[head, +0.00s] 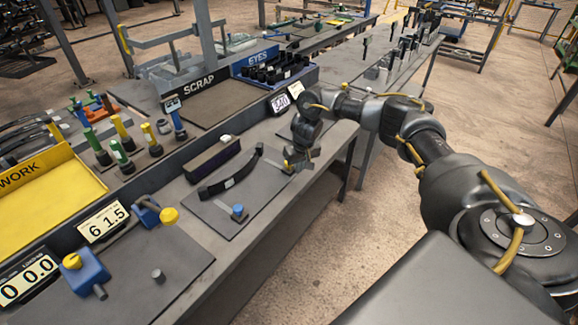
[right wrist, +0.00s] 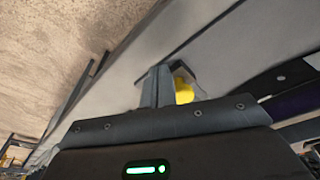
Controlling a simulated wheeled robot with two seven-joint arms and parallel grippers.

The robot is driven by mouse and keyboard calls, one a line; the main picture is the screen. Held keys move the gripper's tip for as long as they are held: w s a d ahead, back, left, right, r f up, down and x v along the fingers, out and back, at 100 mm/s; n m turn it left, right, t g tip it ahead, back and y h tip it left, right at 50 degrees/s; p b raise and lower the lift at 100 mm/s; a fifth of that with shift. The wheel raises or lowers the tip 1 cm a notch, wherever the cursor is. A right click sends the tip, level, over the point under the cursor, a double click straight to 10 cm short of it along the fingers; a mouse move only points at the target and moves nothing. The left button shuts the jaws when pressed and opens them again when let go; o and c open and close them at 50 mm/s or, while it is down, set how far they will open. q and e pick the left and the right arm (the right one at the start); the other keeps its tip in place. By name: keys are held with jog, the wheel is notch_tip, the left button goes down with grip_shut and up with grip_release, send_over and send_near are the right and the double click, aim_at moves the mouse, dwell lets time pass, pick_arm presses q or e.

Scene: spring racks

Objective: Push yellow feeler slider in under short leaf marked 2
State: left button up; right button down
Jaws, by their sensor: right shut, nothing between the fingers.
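The dark curved leaf (head: 230,176) lies on a dark plate on the bench in the head view, with a small pale tag at its middle. I cannot read a 2 on it. A small yellow piece (head: 287,166), likely the feeler slider, shows at the leaf's right end beside my right gripper (head: 297,160), mostly hidden by it. In the right wrist view the yellow piece (right wrist: 184,88) sits just past the fingers (right wrist: 155,86), partly covered by them. Whether they touch it I cannot tell. My right gripper is shut and empty, low over the bench. My left gripper is not in view.
The yellow WORK tray (head: 80,195), displays and coloured-handled tools stand to the left. The bench's front edge is close to my right gripper.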

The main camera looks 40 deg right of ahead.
aim_at(285, 167)
jog(key=shift+w+a+b, duration=0.25)
jog(key=shift+w, duration=0.5)
jog(key=shift+w+a+b, duration=0.2)
jog(key=shift+w, duration=0.55)
jog(key=shift+w+a+b, duration=0.25)
jog(key=shift+w, duration=0.5)
jog(key=shift+w+a+b, duration=0.2)
jog(key=shift+w+b, duration=0.25)
jog(key=shift+w, duration=0.25)
jog(key=shift+r, duration=0.1)
jog(key=shift+w+r, duration=0.15)
jog(key=shift+r, duration=0.05)
jog(key=shift+f+p, duration=0.1)
jog(key=shift+p, duration=0.6)
dwell(0.4)
